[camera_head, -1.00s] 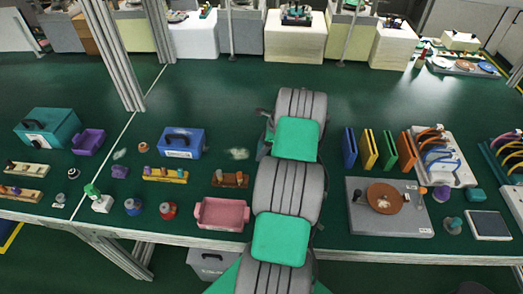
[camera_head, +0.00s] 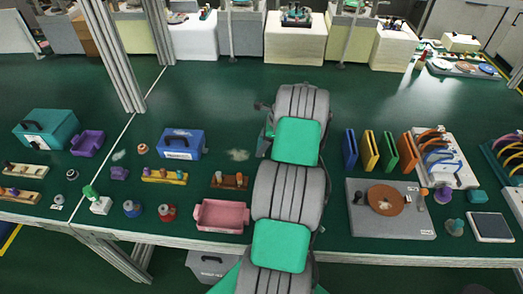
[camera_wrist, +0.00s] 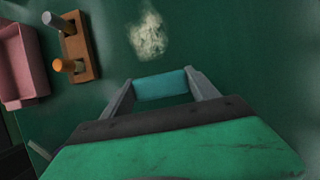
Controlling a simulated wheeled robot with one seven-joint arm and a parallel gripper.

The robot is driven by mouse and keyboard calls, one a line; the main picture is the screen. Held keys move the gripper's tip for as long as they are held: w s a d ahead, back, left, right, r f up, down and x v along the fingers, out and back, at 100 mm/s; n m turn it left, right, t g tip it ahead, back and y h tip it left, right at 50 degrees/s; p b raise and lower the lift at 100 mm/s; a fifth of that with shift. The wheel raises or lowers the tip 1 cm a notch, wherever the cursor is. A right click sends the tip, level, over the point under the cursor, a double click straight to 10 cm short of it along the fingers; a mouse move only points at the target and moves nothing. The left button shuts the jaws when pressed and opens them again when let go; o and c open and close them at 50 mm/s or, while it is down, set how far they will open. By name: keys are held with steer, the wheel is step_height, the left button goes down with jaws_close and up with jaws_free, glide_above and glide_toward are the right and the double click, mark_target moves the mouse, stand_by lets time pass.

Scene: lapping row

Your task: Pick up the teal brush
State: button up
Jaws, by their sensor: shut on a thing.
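The teal brush (camera_wrist: 162,85) shows in the wrist view as a teal block spanning the gap between my two fingers. My gripper (camera_wrist: 158,90) is shut on it, with one grey finger at each end of the block. The rest of the brush is hidden, and I cannot tell whether it touches the green bench. In the head view my own arm covers most of the gripper and the brush.
A pale powder patch (camera_wrist: 149,35) lies beyond the gripper. A brown rack (camera_wrist: 76,45) with handled pieces and a pink tray (camera_wrist: 21,65) are at left. A grey plate with a brown disc (camera_head: 386,202) and upright coloured panels (camera_head: 369,151) stand right of my arm.

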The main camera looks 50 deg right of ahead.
steer(key=s+a+r+b, duration=0.1)
steer(key=s+a+r, duration=0.2)
steer(key=a+r, duration=0.2)
steer(key=s+a+r, duration=0.2)
steer(key=a+r, duration=0.3)
steer(key=a, duration=0.3)
steer(key=shift+s+b, duration=0.4)
